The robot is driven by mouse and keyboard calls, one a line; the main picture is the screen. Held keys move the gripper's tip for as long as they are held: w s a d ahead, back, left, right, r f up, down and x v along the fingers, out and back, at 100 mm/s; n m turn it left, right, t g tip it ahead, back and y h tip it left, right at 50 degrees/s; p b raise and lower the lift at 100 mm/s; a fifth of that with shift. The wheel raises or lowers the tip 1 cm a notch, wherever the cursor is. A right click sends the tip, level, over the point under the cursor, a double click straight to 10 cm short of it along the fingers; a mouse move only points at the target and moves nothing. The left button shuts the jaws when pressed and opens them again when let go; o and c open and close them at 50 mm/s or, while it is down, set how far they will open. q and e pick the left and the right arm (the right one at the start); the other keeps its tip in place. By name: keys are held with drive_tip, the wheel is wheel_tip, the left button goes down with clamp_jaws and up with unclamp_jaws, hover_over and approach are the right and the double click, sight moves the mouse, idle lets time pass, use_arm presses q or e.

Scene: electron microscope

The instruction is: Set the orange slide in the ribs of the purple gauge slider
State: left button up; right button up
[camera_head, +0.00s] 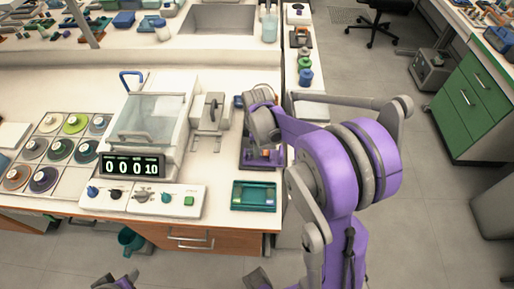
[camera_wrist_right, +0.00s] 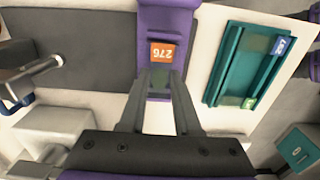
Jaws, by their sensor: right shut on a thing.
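The purple gauge slider (camera_wrist_right: 165,16) shows at the top middle of the right wrist view, and in the head view it lies on the bench (camera_head: 246,158). The orange slide has an orange label marked 276 (camera_wrist_right: 163,52) and a clear body. My right gripper (camera_wrist_right: 156,76) is shut on the slide's clear part, with the label beyond the fingertips, over the purple piece. I cannot tell whether the slide touches the ribs, which are hidden. In the head view my right arm partly covers the spot. Part of my left gripper (camera_head: 117,282) shows at the bottom edge, its jaws unclear.
A teal tray (camera_wrist_right: 228,62) with blue- and green-labelled slides lies to the right of the slider; in the head view it sits at the bench's front edge (camera_head: 235,207). A glass-walled balance (camera_head: 150,120) and a grey device (camera_head: 208,112) stand to the left.

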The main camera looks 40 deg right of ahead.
drive_tip(key=shift+f+b, duration=0.3)
drive_tip(key=shift+f, duration=0.1)
idle(0.4)
drive_tip(key=o, duration=0.9)
drive_tip(key=shift+r, duration=0.1)
wheel_tip(320, 180, up, 11)
drive_tip(key=shift+f+p, duration=0.15)
drive_tip(key=shift+p, duration=0.35)
